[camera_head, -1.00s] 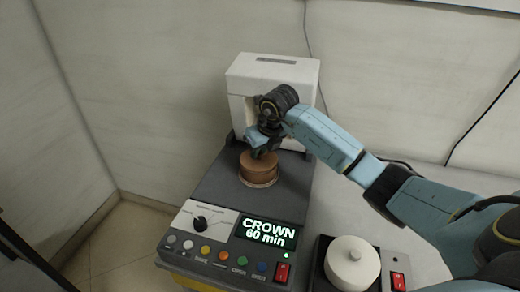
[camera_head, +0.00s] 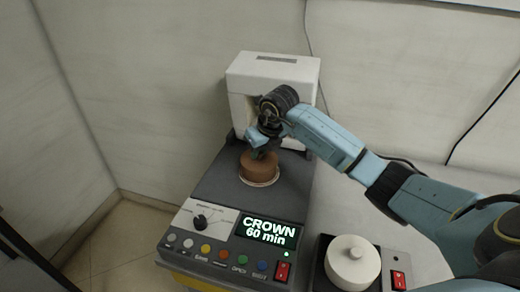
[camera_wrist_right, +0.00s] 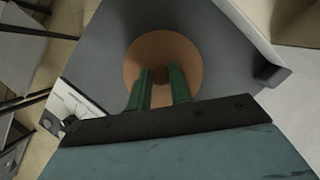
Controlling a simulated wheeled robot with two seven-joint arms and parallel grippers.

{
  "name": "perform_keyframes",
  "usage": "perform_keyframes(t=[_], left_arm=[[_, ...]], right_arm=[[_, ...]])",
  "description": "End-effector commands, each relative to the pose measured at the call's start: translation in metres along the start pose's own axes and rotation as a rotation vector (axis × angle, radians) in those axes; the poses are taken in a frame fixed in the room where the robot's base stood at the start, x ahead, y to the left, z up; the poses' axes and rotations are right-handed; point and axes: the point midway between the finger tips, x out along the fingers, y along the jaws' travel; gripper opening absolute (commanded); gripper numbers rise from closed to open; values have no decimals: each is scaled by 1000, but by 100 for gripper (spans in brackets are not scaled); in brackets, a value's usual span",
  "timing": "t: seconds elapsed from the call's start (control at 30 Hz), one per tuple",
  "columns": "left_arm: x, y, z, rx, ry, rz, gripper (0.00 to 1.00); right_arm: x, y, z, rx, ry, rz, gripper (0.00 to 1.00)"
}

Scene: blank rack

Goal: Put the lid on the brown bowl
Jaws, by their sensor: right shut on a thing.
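A round brown bowl (camera_head: 259,170) sits upright on a pale disc on the dark top of the machine. In the right wrist view its round brown top (camera_wrist_right: 165,52) fills the middle, and I cannot tell a separate lid from the bowl there. My right gripper (camera_head: 260,153) is over the bowl from above. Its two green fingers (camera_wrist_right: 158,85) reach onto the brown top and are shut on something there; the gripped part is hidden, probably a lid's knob. My left gripper is not in view.
A white upright housing (camera_head: 272,75) stands right behind the bowl. The machine's front panel has a lit display (camera_head: 268,232), a knob and several buttons. A white lidded pot (camera_head: 352,266) stands on a dark base at the lower right. Walls close off the back and left.

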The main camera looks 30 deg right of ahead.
Motion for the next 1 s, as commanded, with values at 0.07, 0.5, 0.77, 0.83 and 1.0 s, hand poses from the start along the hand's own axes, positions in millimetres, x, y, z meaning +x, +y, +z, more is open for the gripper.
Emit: perform_keyframes(t=[0.07, 0.5, 0.77, 0.83, 1.0], left_arm=[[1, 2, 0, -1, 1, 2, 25], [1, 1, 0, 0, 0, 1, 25], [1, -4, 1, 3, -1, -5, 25], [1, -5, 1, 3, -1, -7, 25], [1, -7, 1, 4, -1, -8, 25]], right_arm=[[1, -1, 0, 1, -1, -2, 0], [2, 0, -1, 0, -1, 0, 26], [2, 0, -1, 0, 0, 0, 46], [2, 0, -1, 0, 0, 0, 46], [2, 0, -1, 0, 1, 0, 66]])
